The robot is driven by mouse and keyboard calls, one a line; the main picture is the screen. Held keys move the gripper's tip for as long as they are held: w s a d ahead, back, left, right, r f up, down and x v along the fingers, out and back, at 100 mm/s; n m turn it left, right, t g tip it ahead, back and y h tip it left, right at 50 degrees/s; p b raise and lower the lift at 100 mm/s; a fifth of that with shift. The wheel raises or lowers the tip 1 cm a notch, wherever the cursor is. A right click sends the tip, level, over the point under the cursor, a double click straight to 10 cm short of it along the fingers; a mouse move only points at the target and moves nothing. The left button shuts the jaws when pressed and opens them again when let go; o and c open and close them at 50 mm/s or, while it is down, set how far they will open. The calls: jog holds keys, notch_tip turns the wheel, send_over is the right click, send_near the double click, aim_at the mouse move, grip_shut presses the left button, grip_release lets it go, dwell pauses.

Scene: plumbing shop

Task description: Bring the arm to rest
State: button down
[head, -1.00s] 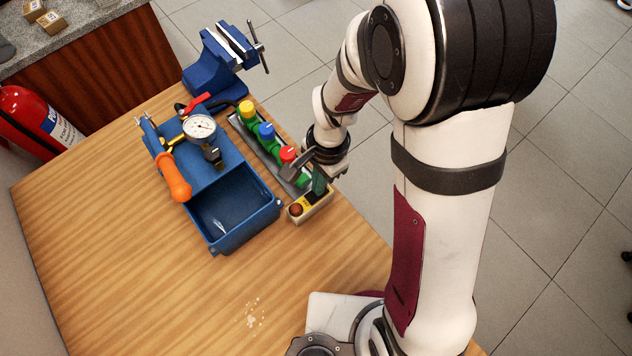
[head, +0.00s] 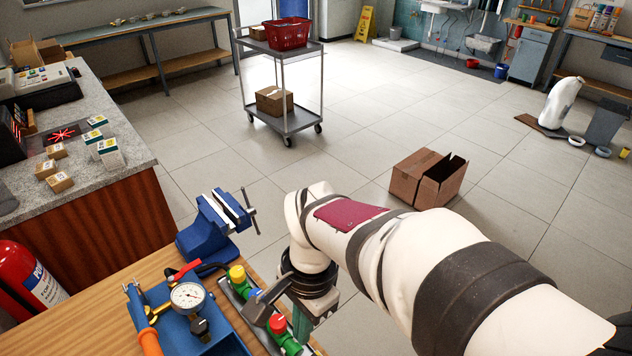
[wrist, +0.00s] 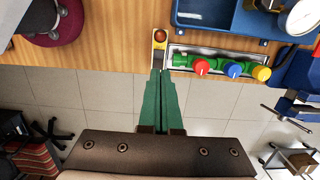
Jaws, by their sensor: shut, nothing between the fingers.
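My gripper (head: 303,322) shows low in the head view, right of a valve manifold with a red knob (head: 278,323) and a yellow knob (head: 237,272). In the wrist view my gripper's green fingers (wrist: 160,76) are together and empty. Their tips appear at the near end of a small yellow box with a red-brown button (wrist: 160,36). I cannot tell whether they touch it. The manifold (wrist: 214,66), with red, blue and yellow knobs, lies to the right of the tips.
A blue tray (wrist: 215,29) and a pressure gauge (head: 187,296) are on the wooden bench (head: 95,318). A blue vise (head: 207,232) stands at the bench's far edge. A fire extinguisher (head: 28,283) is at left. A cardboard box (head: 412,180) and cart (head: 290,122) stand on the floor beyond.

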jog(key=s+d+r+n, duration=0.2)
jog(key=s+d+n, duration=0.1)
jog(key=s+d, duration=0.7)
jog(key=s, duration=0.2)
jog(key=shift+s+d+t+y, duration=0.25)
jog(key=shift+s+t+y, duration=0.15)
